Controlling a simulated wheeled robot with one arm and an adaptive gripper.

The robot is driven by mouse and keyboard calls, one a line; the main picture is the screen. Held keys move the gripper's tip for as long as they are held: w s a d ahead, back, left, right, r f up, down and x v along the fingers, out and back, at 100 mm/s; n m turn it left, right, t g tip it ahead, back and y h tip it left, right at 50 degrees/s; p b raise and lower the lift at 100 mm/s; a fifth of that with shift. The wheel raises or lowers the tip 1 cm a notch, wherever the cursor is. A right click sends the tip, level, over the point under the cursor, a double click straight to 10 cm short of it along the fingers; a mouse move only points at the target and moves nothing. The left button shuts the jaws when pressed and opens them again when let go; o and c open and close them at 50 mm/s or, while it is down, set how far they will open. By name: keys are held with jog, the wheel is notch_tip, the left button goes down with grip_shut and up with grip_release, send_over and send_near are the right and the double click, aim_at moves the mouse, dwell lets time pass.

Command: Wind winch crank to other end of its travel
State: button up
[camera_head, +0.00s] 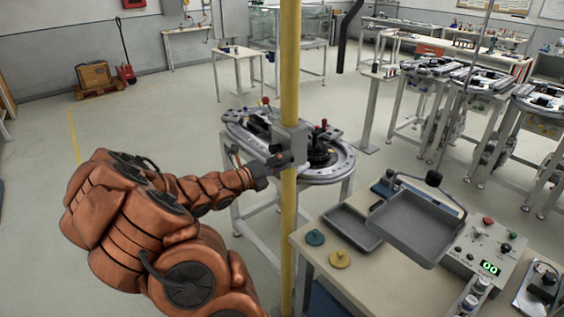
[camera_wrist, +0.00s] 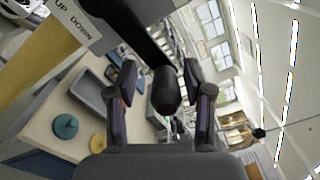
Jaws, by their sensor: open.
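The winch is a grey box (camera_head: 291,138) on the yellow post (camera_head: 290,60). Its label plate (camera_wrist: 75,22) in the wrist view reads UP and DOWN. The black crank arm (camera_wrist: 140,32) runs down from the top of the wrist view to a dark round knob (camera_wrist: 166,92). My gripper (camera_head: 272,168) is at the winch in the head view. In the wrist view its fingers (camera_wrist: 165,98) are open, one on each side of the knob. I cannot tell whether either finger touches it. In the head view the crank is largely hidden by my gripper.
A grey tray (camera_head: 412,228) appears to hang from a thin cable (camera_head: 465,82) over a bench (camera_head: 375,290). A ring track (camera_head: 337,168) stands behind the post.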

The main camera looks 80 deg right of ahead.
jog(key=shift+a, duration=0.1)
jog(key=v, duration=1.1)
jog(key=shift+w+a, duration=0.3)
